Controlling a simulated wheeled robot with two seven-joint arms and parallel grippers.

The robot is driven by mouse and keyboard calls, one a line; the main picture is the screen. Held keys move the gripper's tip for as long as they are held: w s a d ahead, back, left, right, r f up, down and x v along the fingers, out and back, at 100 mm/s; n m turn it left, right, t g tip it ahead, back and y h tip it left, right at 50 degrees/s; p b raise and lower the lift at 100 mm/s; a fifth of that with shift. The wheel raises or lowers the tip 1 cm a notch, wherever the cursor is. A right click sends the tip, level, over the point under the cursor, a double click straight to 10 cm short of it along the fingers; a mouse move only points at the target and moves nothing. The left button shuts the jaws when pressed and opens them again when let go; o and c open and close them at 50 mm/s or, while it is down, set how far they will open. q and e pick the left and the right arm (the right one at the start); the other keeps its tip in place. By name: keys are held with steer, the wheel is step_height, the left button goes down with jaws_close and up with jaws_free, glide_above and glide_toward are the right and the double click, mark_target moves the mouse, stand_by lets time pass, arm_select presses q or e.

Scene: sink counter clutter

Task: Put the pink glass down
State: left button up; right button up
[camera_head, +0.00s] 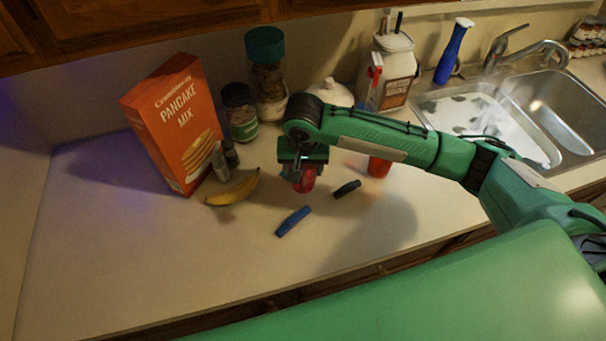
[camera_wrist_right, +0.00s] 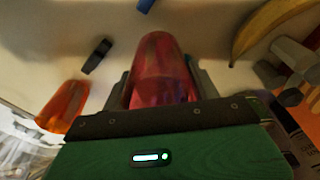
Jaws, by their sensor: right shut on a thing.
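The pink glass (camera_head: 306,180) is in my right gripper (camera_head: 302,176), over the middle of the counter. In the right wrist view the pink glass (camera_wrist_right: 160,72) is see-through and sits between the two fingers of my right gripper (camera_wrist_right: 162,85), which is shut on it. I cannot tell whether the glass touches the counter; the gripper and arm hide its upper part in the head view. My left gripper is not in view.
A blue marker-like object (camera_head: 293,221), a dark one (camera_head: 347,188) and a banana (camera_head: 233,188) lie near the glass. A red-orange cup (camera_head: 379,166) stands to the right. A pancake mix box (camera_head: 175,125) and jars stand behind. The front-left counter (camera_head: 110,255) is clear.

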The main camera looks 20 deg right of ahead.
steer(key=shift+f+p, duration=0.4)
steer(key=shift+f, duration=1.75)
steer(key=o, duration=1.1)
steer(key=shift+f, duration=0.1)
